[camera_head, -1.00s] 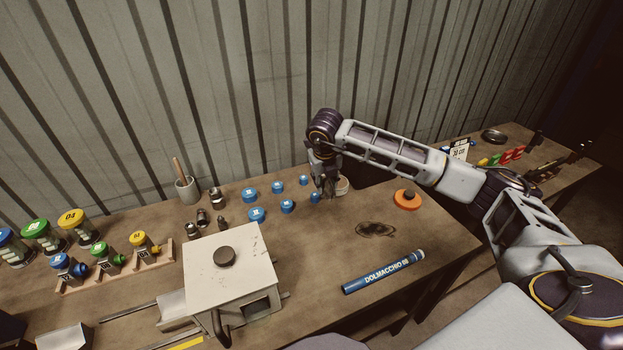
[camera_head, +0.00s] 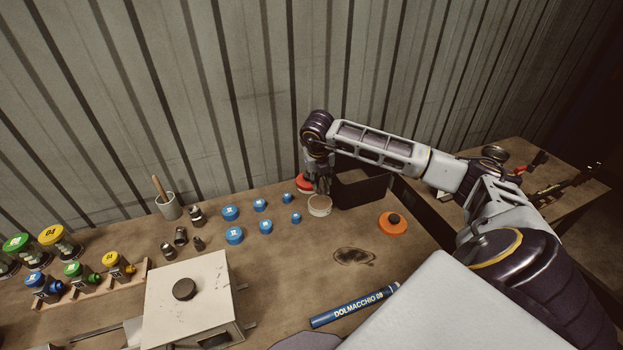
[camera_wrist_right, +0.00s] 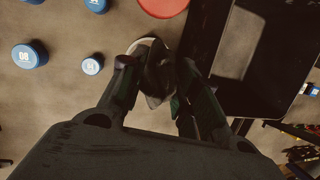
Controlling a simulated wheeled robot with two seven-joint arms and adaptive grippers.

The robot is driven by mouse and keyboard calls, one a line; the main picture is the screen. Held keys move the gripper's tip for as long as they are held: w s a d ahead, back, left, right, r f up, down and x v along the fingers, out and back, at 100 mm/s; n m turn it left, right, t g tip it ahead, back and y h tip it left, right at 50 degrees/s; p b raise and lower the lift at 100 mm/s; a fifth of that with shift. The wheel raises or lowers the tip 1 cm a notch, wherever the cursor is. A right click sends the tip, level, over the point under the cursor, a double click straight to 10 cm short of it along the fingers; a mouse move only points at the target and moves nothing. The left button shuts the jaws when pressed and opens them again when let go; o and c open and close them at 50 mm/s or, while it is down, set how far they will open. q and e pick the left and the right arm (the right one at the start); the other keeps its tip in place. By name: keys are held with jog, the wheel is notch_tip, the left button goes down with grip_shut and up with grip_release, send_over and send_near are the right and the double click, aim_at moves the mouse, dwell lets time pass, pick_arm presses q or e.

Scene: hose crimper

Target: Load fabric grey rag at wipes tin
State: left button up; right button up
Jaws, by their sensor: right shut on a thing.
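My right gripper (camera_head: 322,190) is shut on the grey rag, low over a round pale tin (camera_head: 319,206), which I take to be the wipes tin. In the right wrist view the rag (camera_wrist_right: 158,75) is a dark grey folded cloth between the two fingertips (camera_wrist_right: 155,80). It overlaps the pale rim of the tin (camera_wrist_right: 138,46). The fingers and rag cover most of the tin's mouth in that view, so I cannot tell how far the rag is inside. My left gripper is not in view.
A red disc (camera_head: 305,182) lies just behind the tin, and a black open bin (camera_head: 362,192) stands to its right. Several blue caps (camera_head: 234,235) lie to the left.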

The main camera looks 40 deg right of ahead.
aim_at(319, 191)
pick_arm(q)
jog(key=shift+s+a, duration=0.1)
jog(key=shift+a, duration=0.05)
pick_arm(e)
jog(key=shift+d+r, duration=0.1)
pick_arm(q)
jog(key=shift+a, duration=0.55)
pick_arm(e)
jog(key=shift+w, duration=0.1)
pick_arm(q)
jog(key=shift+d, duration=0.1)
pick_arm(e)
jog(key=shift+f, duration=0.2)
jog(key=shift+f+b, duration=0.5)
jog(key=shift+f, duration=0.45)
jog(key=shift+f+b, duration=0.5)
jog(key=shift+f, duration=0.95)
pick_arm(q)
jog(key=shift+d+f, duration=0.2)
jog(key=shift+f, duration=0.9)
pick_arm(e)
jog(key=shift+f, duration=0.4)
pick_arm(q)
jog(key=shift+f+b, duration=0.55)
jog(key=shift+b, duration=0.15)
pick_arm(e)
jog(key=shift+f, duration=0.45)
jog(key=shift+c, duration=0.2)
jog(key=shift+r, duration=0.1)
